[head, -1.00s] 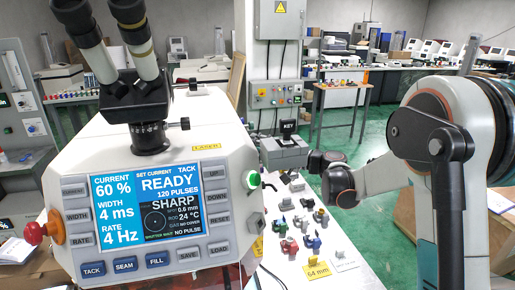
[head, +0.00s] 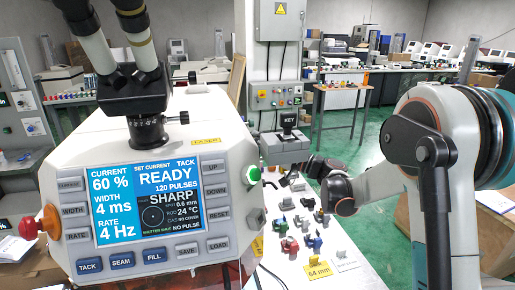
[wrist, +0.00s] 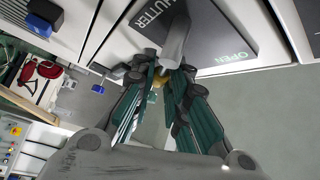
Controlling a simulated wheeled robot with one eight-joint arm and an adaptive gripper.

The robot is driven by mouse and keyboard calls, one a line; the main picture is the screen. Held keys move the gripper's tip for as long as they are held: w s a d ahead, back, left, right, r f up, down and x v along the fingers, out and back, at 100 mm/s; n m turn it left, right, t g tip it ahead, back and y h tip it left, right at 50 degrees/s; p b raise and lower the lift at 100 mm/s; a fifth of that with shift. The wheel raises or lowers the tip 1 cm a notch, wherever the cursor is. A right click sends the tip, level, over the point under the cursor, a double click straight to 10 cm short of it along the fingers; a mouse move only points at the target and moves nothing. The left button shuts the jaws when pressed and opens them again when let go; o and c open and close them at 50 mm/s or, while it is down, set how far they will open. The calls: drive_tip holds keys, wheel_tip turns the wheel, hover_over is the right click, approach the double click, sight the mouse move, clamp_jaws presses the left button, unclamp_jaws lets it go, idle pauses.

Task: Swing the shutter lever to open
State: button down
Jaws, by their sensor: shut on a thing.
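In the wrist view, the shutter lever (wrist: 174,38) is a grey bar rising from a dark plate (wrist: 215,28). The plate carries the word OPEN in green at its right, and lettering ending in "UTTER" at its left. My gripper (wrist: 170,72) has its green-padded fingers closed around the lever's near end. The lever points toward the gripper, between the two words, and its tip is partly hidden by the fingers. In the head view, my arm reaches in from the right beside the welding machine (head: 150,215), and the lever cannot be made out.
The machine's screen (head: 145,200) reads READY and SHARP. A bench (head: 300,262) right of the machine holds several small coloured parts and a yellow "64 mm" tag (head: 318,270). A KEY block (head: 288,121) stands behind them. Green floor is open beyond.

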drive_tip(key=shift+s+d+r+n+g+y+b, duration=0.1)
drive_tip(key=shift+s+r+n+g+y+b, duration=0.35)
drive_tip(key=shift+n+g+y, duration=2.05)
drive_tip(key=shift+s+d+r+n+g+y+b, duration=0.15)
drive_tip(key=shift+s+n+g+y+b, duration=1)
drive_tip(key=shift+n, duration=2.8)
drive_tip(key=shift+s+d+r+n+g+y+b, duration=0.1)
drive_tip(key=shift+r+n+g+y+b, duration=0.25)
drive_tip(key=shift+n+g+y, duration=1.55)
drive_tip(key=n+g+h, duration=0.1)
drive_tip(key=n, duration=0.2)
drive_tip(key=shift+n+h, duration=0.25)
drive_tip(key=shift+h, duration=0.1)
drive_tip(key=c, duration=1.6)
unclamp_jaws()
drive_tip(key=shift+o, duration=0.2)
drive_tip(key=v, duration=1.2)
